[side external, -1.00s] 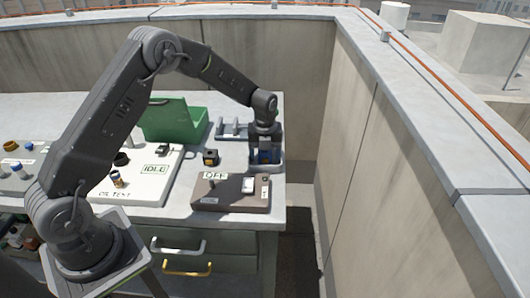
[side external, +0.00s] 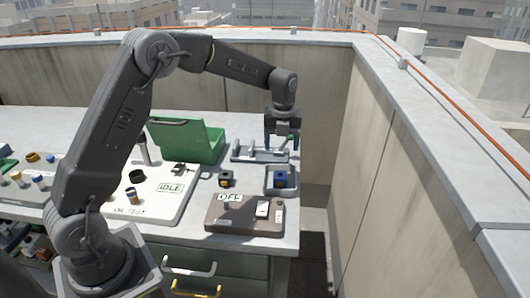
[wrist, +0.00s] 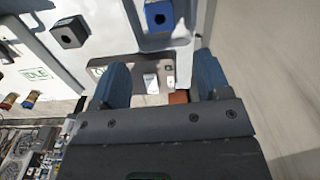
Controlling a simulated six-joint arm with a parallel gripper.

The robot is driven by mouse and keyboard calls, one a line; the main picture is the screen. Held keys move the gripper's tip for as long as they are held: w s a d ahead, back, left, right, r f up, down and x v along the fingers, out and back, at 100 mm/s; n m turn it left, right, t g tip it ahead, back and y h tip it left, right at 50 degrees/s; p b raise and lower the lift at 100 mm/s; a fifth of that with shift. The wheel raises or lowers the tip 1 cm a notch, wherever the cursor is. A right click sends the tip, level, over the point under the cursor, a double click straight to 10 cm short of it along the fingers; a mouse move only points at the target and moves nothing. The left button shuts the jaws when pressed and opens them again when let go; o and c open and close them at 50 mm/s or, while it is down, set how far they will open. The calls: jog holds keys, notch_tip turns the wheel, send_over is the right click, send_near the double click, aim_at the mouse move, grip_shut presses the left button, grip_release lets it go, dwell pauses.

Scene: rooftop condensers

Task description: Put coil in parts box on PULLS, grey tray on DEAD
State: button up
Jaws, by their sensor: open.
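A blue coil block (side external: 280,179) with a dark hole sits in a small grey tray (side external: 268,191) near the right edge of the bench. In the wrist view, the blue coil (wrist: 158,14) and part of the tray show at the top. A black block with a yellowish part (side external: 226,179) stands on the bench left of the tray; it also shows in the wrist view (wrist: 69,32). My gripper (side external: 282,146) is open and empty, raised behind the tray near the right end of a grey rack (side external: 248,155). I cannot read PULLS or DEAD labels anywhere.
An open green case (side external: 195,146) stands behind. A brown unit (side external: 245,215) reading OFF is in front of the tray. A white oil-test board (side external: 150,205) with an IDLE display lies left. A concrete parapet wall (side external: 385,160) stands to the right.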

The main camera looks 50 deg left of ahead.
jog(key=s+d+r+n+t, duration=0.1)
jog(key=s+d+r+n, duration=0.1)
jog(key=s+r+n, duration=0.4)
jog(key=s+d+r+n+t, duration=0.2)
jog(key=s+d+r+n, duration=0.1)
jog(key=s+r+n, duration=0.25)
jog(key=s+d+r+n+t, duration=0.1)
jog(key=s+d+n+t, duration=0.1)
jog(key=s+n, duration=1.3)
jog(key=s, duration=0.4)
jog(key=shift+d+t, duration=0.3)
jog(key=shift+d, duration=0.1)
